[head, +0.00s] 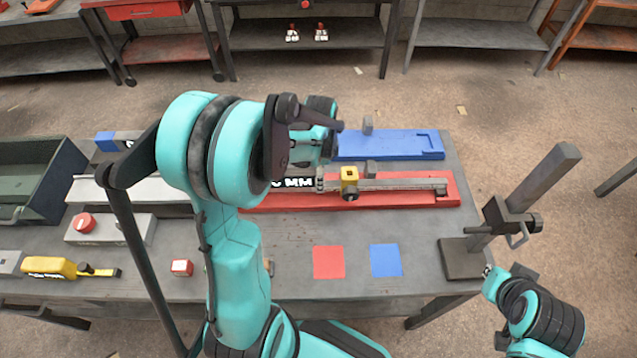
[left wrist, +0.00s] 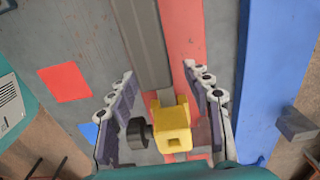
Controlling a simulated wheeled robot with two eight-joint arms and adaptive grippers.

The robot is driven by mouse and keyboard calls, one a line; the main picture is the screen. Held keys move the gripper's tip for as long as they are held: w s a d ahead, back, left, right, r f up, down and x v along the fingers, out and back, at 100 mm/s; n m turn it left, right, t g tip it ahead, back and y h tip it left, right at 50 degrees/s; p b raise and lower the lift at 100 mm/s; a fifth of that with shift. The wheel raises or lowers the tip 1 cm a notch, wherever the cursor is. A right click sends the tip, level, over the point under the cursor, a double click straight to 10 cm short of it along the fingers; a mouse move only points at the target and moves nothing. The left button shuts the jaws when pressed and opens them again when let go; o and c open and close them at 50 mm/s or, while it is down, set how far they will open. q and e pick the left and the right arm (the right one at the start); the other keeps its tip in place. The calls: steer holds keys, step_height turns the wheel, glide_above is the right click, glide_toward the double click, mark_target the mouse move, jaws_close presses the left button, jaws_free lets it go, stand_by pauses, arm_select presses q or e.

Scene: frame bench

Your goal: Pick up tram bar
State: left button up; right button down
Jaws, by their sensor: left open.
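The tram bar (head: 400,184) is a long grey bar lying along the red board (head: 458,190), with a yellow block (head: 349,174) on it. In the left wrist view the bar (left wrist: 150,45) runs up the picture and the yellow block (left wrist: 174,125), with a dark knob at its side, is near the bottom. My left gripper (left wrist: 160,80) is open, its fingers on either side of the bar and the block, with gaps showing. In the head view my left arm hides the bar's left part. My right arm is at the lower right; its jaw opening is unclear.
A blue board (head: 390,143) lies behind the red one. Red (head: 328,262) and blue (head: 386,260) squares mark the bench front. A clamp post (head: 540,185) stands at the right. A yellow tool (head: 50,267), a red-button box (head: 110,232) and a green bin (head: 30,185) are left.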

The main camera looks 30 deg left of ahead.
arm_select(q)
step_height(320, 180, down, 5)
steer(key=shift+r+b, duration=0.2)
steer(key=shift+b, duration=0.5)
steer(key=shift+s, duration=0.1)
jaws_close()
